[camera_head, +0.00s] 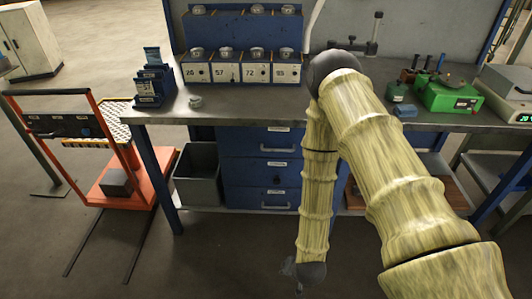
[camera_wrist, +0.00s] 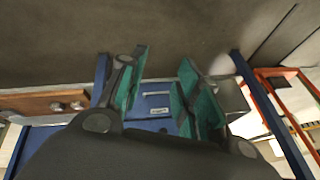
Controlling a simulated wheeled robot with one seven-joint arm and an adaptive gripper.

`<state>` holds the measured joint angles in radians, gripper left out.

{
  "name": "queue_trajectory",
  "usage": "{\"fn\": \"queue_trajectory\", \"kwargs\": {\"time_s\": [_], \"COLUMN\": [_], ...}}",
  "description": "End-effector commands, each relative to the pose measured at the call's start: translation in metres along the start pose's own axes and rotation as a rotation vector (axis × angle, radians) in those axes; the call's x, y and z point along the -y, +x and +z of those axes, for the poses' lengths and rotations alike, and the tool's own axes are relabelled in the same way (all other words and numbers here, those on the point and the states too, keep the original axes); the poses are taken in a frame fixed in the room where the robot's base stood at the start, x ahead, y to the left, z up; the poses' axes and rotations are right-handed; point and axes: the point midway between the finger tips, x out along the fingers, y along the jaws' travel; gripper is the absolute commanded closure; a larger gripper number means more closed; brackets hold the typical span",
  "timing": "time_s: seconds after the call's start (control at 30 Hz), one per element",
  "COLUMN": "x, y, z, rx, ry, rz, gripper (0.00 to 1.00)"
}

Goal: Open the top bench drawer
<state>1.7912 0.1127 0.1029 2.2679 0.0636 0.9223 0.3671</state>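The blue drawer unit under the bench has stacked drawers with pale labels and bar handles.
A grey bin (camera_head: 197,176) stands left of the drawers. An orange cart (camera_head: 115,180) stands further left. The floor before the drawers is clear.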

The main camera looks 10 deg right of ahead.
Motion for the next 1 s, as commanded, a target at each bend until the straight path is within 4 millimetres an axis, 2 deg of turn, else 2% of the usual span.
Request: {"fn": "queue_trajectory", "kwargs": {"time_s": [0.03, 0.07, 0.1, 0.17, 0.2, 0.3, 0.4, 0.5, 0.6, 0.77, 1.0], "x": [0.026, 0.041, 0.06, 0.087, 0.103, 0.135, 0.155, 0.167, 0.172, 0.175, 0.18], "y": [0.02, 0.027, 0.034, 0.04, 0.041, 0.035, 0.023, 0.012, 0.004, 0.005, 0.024], "z": [-0.037, -0.06, -0.09, -0.136, -0.167, -0.235, -0.288, -0.323, -0.343, -0.356, -0.383], "rx": [-0.097, -0.152, -0.222, -0.324, -0.386, -0.516, -0.611, -0.67, -0.701, -0.713, -0.713], "ry": [0.116, 0.191, 0.291, 0.44, 0.535, 0.752, 0.921, 1.034, 1.096, 1.121, 1.117], "rz": [-0.056, -0.09, -0.141, -0.222, -0.279, -0.421, -0.546, -0.638, -0.691, -0.713, -0.711], "gripper": [0.67, 0.67, 0.67, 0.67, 0.67, 0.67, 0.67, 0.67, 0.67, 0.67, 0.67]}}
